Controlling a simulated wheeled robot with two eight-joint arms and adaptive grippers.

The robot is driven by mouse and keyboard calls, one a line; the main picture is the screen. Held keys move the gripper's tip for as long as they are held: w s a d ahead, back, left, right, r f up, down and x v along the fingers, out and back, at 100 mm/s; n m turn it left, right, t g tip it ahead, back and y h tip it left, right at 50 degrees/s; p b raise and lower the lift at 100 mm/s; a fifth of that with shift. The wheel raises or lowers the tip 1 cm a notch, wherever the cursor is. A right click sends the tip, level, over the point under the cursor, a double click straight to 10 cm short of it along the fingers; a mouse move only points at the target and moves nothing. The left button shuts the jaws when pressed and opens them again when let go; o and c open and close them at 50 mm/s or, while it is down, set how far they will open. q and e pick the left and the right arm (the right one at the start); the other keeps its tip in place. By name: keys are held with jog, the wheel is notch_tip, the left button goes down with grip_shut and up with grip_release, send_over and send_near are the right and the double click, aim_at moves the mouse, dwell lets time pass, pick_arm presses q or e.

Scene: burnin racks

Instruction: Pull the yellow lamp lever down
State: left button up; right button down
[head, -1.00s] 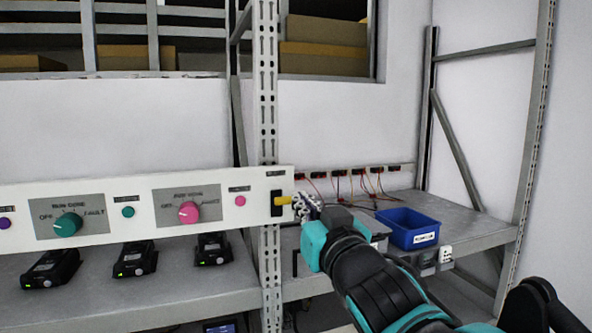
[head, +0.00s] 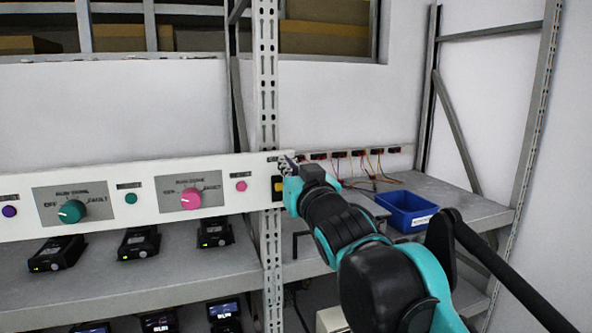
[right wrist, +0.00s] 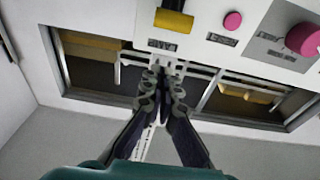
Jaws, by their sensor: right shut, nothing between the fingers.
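The yellow lever (head: 279,185) sticks out of a dark slot at the right end of the white control panel (head: 140,217). It also shows at the top of the right wrist view (right wrist: 174,20). My right gripper (head: 288,163) is just above the lever, close to the panel's upper right corner. Its fingers (right wrist: 163,76) are together and empty. In the right wrist view a gap shows between the fingertips and the lever. My left gripper is out of view.
A pink knob (head: 191,198) and a green knob (head: 72,211) sit left on the panel. A perforated rack post (head: 268,90) stands behind it. A blue bin (head: 407,212) and wires are on the right shelf. Black devices (head: 215,232) sit on the shelf below.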

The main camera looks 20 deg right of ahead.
jog(key=shift+w+r, duration=0.2)
jog(key=shift+w, duration=0.85)
jog(key=f, duration=0.2)
jog(key=s+f, duration=0.1)
jog(key=f, duration=0.1)
jog(key=shift+s+f+p, duration=0.1)
jog(key=shift+s+p, duration=0.05)
jog(key=shift+p, duration=0.2)
jog(key=shift+s, duration=0.1)
jog(key=shift+f+t+b, duration=0.3)
jog(key=shift+t+b, duration=0.1)
jog(key=shift+b, duration=0.25)
